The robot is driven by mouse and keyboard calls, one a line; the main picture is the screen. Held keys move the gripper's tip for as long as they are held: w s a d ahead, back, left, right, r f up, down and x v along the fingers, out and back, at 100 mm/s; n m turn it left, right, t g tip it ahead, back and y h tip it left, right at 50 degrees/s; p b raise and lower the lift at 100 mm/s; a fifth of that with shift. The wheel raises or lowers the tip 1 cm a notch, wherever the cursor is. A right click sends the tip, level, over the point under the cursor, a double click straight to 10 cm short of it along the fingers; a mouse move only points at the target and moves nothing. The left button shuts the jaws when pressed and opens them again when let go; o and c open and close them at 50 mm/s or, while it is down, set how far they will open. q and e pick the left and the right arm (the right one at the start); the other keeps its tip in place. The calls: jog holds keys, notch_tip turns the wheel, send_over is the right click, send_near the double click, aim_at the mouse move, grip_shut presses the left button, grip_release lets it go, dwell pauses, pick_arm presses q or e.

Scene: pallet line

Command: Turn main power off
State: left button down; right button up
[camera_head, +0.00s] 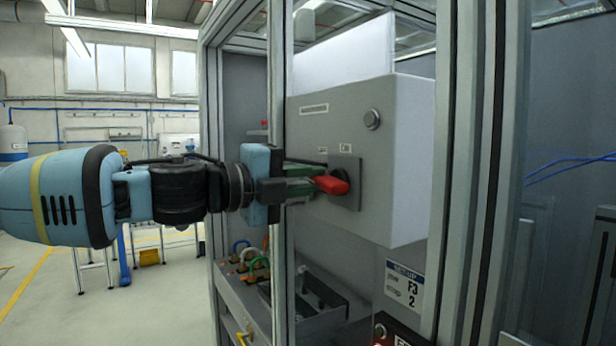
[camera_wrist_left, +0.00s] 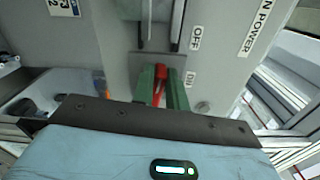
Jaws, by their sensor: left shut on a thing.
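The main power switch has a red handle (camera_head: 332,184) on a dark square plate (camera_head: 345,165), on the front of a grey box (camera_head: 405,150). My left gripper (camera_head: 314,182) reaches in from the left, and its green fingers are shut on the red handle. In the left wrist view the red handle (camera_wrist_left: 160,87) shows between the green fingers (camera_wrist_left: 161,92). An OFF label (camera_wrist_left: 196,38) and a MAIN POWER label (camera_wrist_left: 258,28) are readable there. Whether the handle points to on or off is unclear. My right gripper is not in view.
A metal frame post (camera_head: 280,120) stands close by my left gripper, and a wider post (camera_head: 470,170) stands right of the box. Below is a panel with several coloured loops (camera_head: 250,262). The floor at left has free room.

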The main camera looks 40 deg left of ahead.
pick_arm(q)
jog(key=shift+f+n, duration=0.25)
jog(key=shift+n, duration=0.55)
jog(key=c, duration=1.4)
grip_release()
jog(key=shift+s, duration=0.1)
